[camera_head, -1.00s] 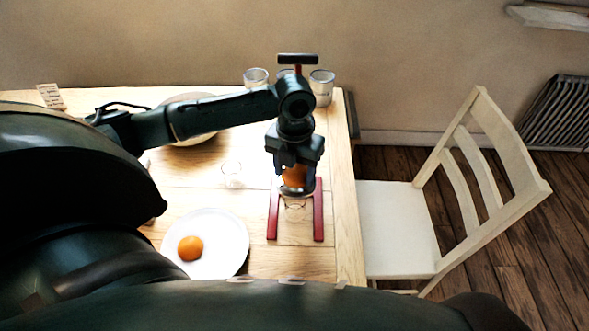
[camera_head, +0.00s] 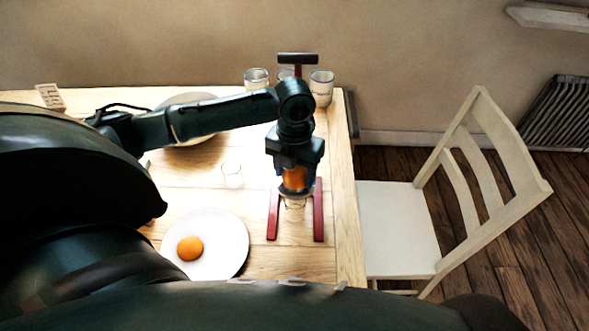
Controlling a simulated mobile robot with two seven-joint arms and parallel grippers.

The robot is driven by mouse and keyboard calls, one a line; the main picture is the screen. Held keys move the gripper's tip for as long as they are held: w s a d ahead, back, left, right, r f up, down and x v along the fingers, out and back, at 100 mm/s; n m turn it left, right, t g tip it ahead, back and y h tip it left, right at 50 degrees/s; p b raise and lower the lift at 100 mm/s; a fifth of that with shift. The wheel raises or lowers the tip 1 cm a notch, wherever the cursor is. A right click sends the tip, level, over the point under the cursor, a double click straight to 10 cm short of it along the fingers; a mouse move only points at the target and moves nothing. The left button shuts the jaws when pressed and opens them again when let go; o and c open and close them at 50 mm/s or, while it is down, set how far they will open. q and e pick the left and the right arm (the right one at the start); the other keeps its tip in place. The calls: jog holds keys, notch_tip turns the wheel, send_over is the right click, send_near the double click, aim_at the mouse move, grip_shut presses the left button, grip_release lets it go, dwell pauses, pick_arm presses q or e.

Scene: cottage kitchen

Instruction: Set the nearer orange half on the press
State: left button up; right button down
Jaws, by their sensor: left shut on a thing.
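My left gripper (camera_head: 295,178) is shut on an orange half (camera_head: 294,180), right over the cup of the press. The gripper hides the upper part of this half, and I cannot tell if it rests fully on the press. The press (camera_head: 318,212) has red feet, and its dark-handled lever (camera_head: 298,58) stands up behind my arm. A clear glass (camera_head: 295,208) stands under the press cup. Another orange half (camera_head: 190,248) lies on the white plate (camera_head: 225,262) at the near left of the table. My right gripper is not in view.
A small clear glass (camera_head: 232,172) stands left of the press. Several pale cups (camera_head: 321,88) stand at the back edge. A bowl (camera_head: 190,98) is partly behind my left arm. A small card (camera_head: 50,96) is at the back left. A white chair (camera_head: 400,230) stands right of the table.

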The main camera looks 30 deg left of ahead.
aim_at(295, 173)
pick_arm(q)
jog(key=shift+f, duration=0.45)
jog(key=shift+r, duration=0.15)
jog(key=shift+r, duration=0.7)
jog(key=shift+f, duration=0.85)
dwell(0.6)
jog(key=o, duration=0.4)
notch_tip(295, 173, up, 11)
jog(key=shift+r, duration=0.1)
dwell(1.0)
